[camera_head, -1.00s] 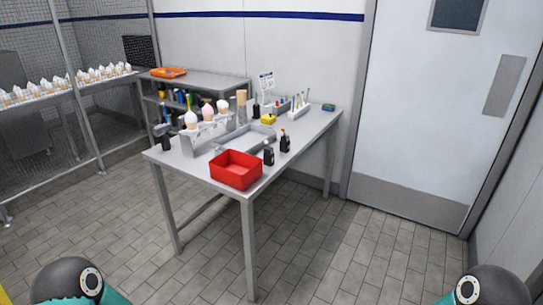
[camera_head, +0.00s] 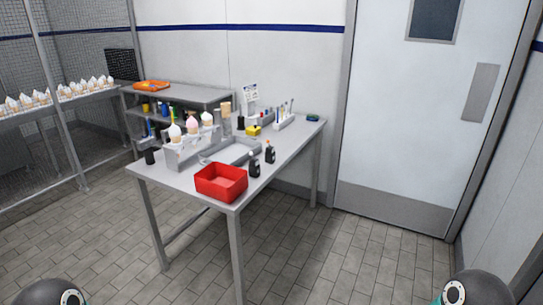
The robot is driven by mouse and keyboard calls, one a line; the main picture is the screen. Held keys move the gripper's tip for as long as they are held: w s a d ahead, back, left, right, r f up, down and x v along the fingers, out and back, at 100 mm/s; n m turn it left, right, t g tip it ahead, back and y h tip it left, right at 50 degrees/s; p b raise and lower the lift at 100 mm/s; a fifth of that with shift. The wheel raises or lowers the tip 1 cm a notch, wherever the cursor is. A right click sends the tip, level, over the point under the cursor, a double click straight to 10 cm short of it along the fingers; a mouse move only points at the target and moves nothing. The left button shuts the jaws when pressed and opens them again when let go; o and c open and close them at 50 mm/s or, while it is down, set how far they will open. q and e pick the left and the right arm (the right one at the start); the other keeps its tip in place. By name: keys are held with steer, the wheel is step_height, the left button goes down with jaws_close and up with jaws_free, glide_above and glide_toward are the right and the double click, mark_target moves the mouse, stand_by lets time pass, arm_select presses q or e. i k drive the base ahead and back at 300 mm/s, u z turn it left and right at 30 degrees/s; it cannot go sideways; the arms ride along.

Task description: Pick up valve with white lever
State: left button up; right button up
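I cannot make out a valve with a white lever anywhere in the head view. The grey metal table (camera_head: 203,222) stands left of centre. On it are a red bin (camera_head: 220,182) at the near corner, a grey tray (camera_head: 231,151) behind it, and two dark bottles (camera_head: 254,165) (camera_head: 270,152) to the bin's right. Ice-cream cones (camera_head: 191,126) stand in a grey holder (camera_head: 186,153) at the table's left. Only rounded dark parts of my arms show at the bottom left and bottom right. Neither gripper is in view.
A shelf (camera_head: 205,98) with an orange tray (camera_head: 151,86) stands behind the table. More cones (camera_head: 60,93) line a counter by the mesh fence at left. A closed white door (camera_head: 398,129) is at right. The tiled floor (camera_head: 330,258) in front is clear.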

mark_target(253, 166)
steer(key=k, duration=0.55)
steer(key=z, duration=0.35)
steer(key=i, duration=0.7)
steer(key=z, duration=0.65)
steer(key=i, duration=1.35)
steer(key=u, duration=0.55)
steer(key=i, duration=1.15)
steer(key=u, duration=0.7)
steer(key=k, duration=0.8)
steer(key=u, duration=0.2)
steer(key=i, duration=0.35)
